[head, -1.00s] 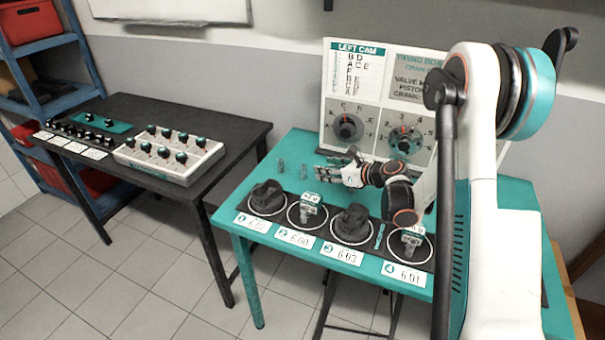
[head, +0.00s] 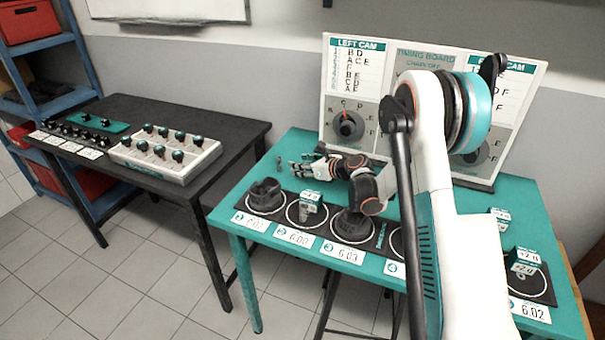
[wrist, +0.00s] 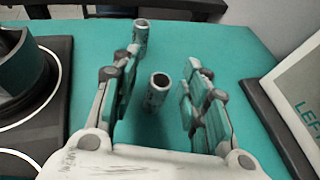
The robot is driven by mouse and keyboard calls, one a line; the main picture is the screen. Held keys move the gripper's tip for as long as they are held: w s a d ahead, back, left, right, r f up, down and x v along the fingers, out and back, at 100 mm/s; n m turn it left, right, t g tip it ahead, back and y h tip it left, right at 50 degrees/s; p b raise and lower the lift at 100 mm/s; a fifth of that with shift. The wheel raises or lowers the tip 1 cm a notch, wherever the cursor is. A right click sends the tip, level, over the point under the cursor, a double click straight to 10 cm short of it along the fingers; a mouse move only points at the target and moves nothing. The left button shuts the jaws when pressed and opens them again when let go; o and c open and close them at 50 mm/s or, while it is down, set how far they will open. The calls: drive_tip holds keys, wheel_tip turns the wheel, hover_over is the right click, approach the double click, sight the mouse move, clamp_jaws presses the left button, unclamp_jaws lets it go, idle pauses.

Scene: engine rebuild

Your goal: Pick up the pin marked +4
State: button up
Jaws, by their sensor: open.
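Two small grey hollow pins stand upright on the teal table. In the wrist view the nearer pin (wrist: 158,88) is between my gripper's fingers, with a gap on each side. The farther pin (wrist: 140,34) is beyond the left fingertip. My gripper (wrist: 164,62) is open and empty. In the head view my gripper (head: 303,168) reaches left, low over the table, and one pin (head: 279,163) shows just left of its fingertips. The other pin is hard to make out there among the fingers. I cannot read a +4 mark on either pin.
Pistons stand in white rings on a dark strip, with number cards (head: 343,253) along the front edge. The timing board (head: 358,90) stands behind my gripper. A black table (head: 236,135) with a knobbed white box (head: 170,168) is to the left, across a floor gap.

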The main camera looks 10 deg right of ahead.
drive_tip(key=shift+r, duration=0.1)
clamp_jaws()
